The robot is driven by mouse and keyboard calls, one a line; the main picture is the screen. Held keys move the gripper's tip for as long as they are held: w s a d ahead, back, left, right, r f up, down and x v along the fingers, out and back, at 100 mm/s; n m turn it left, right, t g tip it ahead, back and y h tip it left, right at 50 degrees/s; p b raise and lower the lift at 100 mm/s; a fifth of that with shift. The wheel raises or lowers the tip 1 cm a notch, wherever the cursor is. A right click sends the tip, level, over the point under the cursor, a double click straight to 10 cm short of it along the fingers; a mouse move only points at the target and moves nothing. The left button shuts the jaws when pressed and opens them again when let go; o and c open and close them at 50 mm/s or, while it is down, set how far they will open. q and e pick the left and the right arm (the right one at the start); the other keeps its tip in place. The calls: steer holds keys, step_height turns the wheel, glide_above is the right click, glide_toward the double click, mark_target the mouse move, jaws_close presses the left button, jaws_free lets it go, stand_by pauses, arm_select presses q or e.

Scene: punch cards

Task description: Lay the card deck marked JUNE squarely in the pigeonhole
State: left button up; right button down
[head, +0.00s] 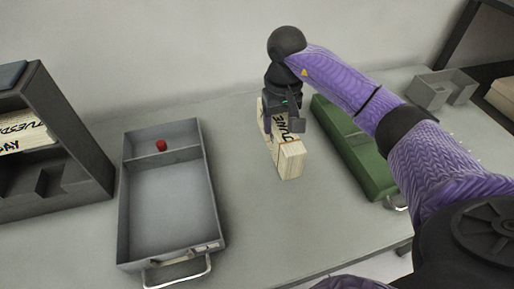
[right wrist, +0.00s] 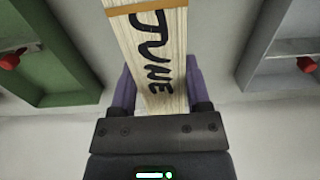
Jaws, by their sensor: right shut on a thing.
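The JUNE deck (head: 291,160) is a pale block of cards with a band and black lettering. My right gripper (head: 283,118) is shut on it, in the middle of the head view. The deck's near end sticks out towards the camera; I cannot tell whether it touches the table. In the right wrist view the JUNE deck (right wrist: 158,45) sits between the two purple fingers (right wrist: 160,92), lettering showing. The dark grey pigeonhole rack (head: 88,160) stands at the far left. A deck lettered TUESDAY (head: 18,138) lies in one of its compartments. My left gripper is not in view.
A grey metal drawer tray (head: 122,215) with a red knob (head: 161,145) and a front handle lies between rack and deck. A green tray (head: 350,150) lies right of the deck, partly behind my arm. A small grey divided box (head: 430,92) stands at back right.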

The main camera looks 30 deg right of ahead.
step_height(320, 180, down, 7)
steer(key=shift+f+b, duration=0.1)
steer(key=shift+b, duration=0.4)
steer(key=shift+f, duration=0.2)
steer(key=shift+c, duration=0.2)
jaws_free()
steer(key=shift+r, duration=0.1)
